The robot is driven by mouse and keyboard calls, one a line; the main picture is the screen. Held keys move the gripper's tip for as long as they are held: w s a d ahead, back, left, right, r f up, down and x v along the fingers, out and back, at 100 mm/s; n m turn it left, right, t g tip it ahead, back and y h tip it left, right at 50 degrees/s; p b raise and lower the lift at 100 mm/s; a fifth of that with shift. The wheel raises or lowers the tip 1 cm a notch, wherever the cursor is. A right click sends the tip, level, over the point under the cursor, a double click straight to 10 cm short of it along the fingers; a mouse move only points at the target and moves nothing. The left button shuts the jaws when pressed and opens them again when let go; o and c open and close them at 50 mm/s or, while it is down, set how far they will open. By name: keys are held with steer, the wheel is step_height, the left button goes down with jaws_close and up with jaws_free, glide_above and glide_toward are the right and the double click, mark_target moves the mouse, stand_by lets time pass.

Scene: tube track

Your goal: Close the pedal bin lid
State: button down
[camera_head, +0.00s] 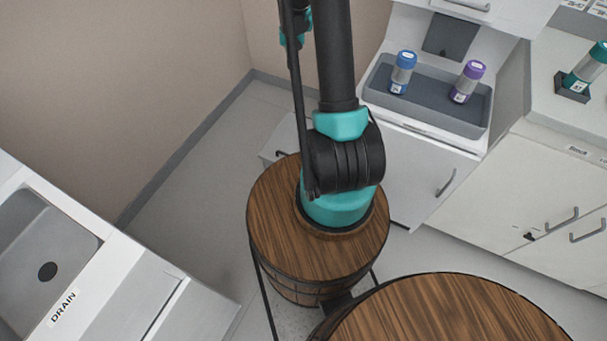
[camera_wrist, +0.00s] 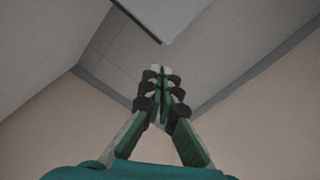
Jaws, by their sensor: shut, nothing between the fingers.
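I cannot make out a pedal bin or its lid for certain in either view. A small pale edge (camera_head: 275,147) shows behind my arm's wooden base in the head view, mostly hidden, and I cannot tell what it belongs to. My gripper (camera_wrist: 160,72) shows in the wrist view with its green and black fingers together and nothing between them. It appears over bare floor near a corner of the walls. In the head view my arm runs up out of the picture, so the gripper does not show there.
A grey tray (camera_head: 430,118) holds a blue-capped tube (camera_head: 402,72) and a purple-capped tube (camera_head: 467,82). A sink (camera_head: 40,255) marked DRAIN is at the left. White cabinets (camera_head: 520,205) stand at the right. Open floor (camera_head: 195,200) lies between sink and back wall.

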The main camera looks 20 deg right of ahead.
step_height(320, 180, up, 7)
stand_by(0.5)
steer(key=shift+r, duration=0.1)
stand_by(0.3)
steer(key=s+a+r+n+t, duration=0.1)
steer(key=s+a+r, duration=0.15)
steer(key=s, duration=0.55)
steer(key=s+a+r+n+t, duration=0.15)
steer(key=s+r, duration=0.25)
steer(key=s, duration=0.4)
steer(key=s+a+f+t, duration=0.1)
steer(key=s, duration=0.6)
steer(key=s+a+f, duration=0.1)
steer(key=s+a, duration=0.1)
steer(key=s, duration=0.4)
steer(key=shift+s+a+f+t, duration=0.15)
steer(key=shift+s+f+t, duration=0.2)
steer(key=shift+n, duration=0.25)
